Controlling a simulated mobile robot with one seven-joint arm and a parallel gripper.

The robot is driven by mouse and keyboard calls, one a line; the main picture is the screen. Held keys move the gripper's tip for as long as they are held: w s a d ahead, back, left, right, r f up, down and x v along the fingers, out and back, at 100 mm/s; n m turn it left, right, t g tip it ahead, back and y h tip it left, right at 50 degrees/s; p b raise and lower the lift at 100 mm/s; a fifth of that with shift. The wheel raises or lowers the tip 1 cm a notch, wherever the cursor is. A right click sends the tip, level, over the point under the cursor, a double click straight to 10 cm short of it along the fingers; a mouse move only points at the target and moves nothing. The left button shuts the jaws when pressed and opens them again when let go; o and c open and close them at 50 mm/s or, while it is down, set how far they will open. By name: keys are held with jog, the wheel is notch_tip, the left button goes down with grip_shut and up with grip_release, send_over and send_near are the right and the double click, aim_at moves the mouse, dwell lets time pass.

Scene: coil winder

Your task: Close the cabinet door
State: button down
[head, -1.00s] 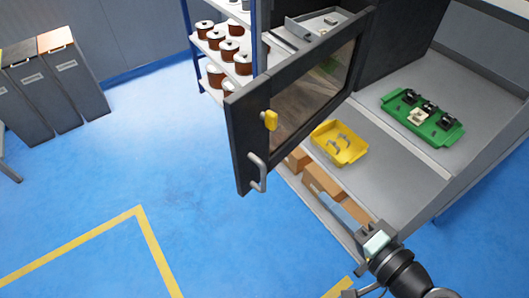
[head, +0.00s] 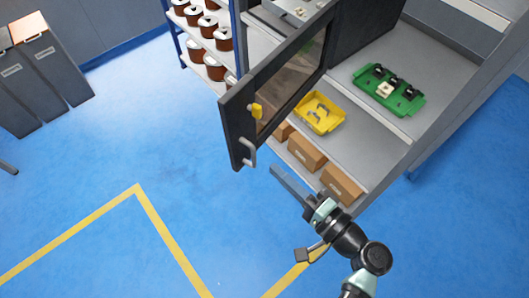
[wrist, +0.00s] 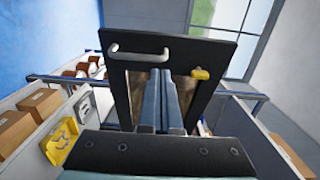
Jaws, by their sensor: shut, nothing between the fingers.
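The cabinet door (head: 281,82) has a black frame and a window, and it stands swung open out over the floor. Its grey handle (head: 248,153) and a yellow latch (head: 255,110) are on the free edge side. My gripper (head: 273,170) is shut and empty, to the right of and below the handle, apart from the door. In the wrist view the door (wrist: 222,56) stands ahead, with its handle (wrist: 140,53) at upper left. My shut fingers (wrist: 160,100) point at the window and hide part of it.
A yellow tray (head: 319,113) and a green tray (head: 389,91) sit on the bench. Brown boxes (head: 307,153) lie on a lower shelf near my gripper. A rack with spools (head: 215,68) stands behind the door.

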aim_at(254, 150)
jog(key=shift+p+x, duration=0.6)
jog(key=shift+x, duration=1.95)
